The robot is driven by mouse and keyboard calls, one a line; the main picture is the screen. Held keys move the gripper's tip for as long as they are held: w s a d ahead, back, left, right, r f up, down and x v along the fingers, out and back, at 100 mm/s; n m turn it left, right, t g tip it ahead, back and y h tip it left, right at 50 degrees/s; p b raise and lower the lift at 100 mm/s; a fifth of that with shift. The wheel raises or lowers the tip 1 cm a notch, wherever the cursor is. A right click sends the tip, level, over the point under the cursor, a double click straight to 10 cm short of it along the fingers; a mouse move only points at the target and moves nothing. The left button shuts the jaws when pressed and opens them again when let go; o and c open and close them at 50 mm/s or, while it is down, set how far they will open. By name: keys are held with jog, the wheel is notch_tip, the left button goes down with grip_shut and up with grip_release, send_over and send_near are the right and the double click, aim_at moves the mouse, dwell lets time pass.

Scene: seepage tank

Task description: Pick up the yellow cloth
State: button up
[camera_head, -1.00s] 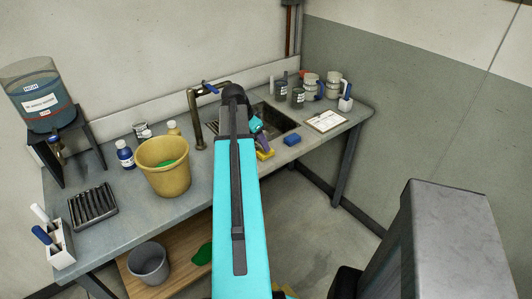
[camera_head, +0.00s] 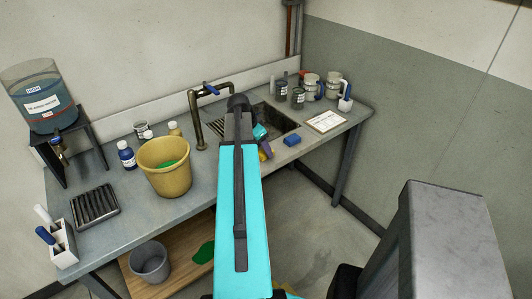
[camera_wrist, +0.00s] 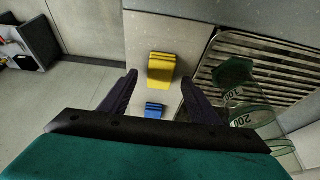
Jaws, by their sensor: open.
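The yellow cloth (camera_wrist: 161,68) is a small folded piece on the grey counter in front of the sink. In the head view only a bit of the cloth (camera_head: 264,155) shows, mostly hidden behind my arm. My gripper (camera_wrist: 158,77) is open and empty, with the cloth seen between and just beyond its fingertips. It appears above the cloth and not touching it, though the exact gap is hard to tell. In the head view my gripper (camera_head: 264,142) is partly hidden by my arm at the sink's front edge.
A tap (camera_head: 197,125) and yellow bucket (camera_head: 170,182) stand left. A clipboard (camera_head: 325,122) lies right.

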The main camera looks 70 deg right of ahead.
jog(key=shift+p+x, duration=0.35)
jog(key=shift+x, duration=1.05)
jog(key=c, duration=1.1)
jog(key=shift+r, duration=0.15)
jog(key=shift+c, duration=0.2)
jog(key=shift+r+b, duration=0.95)
jog(key=shift+r, duration=0.7)
jog(key=s+a+b, duration=0.6)
jog(key=a+b, duration=0.3)
jog(key=a, duration=0.3)
jog(key=shift+r, duration=0.4)
jog(key=b, duration=0.3)
jog(key=shift+s+a, duration=0.25)
jog(key=shift+a, duration=0.1)
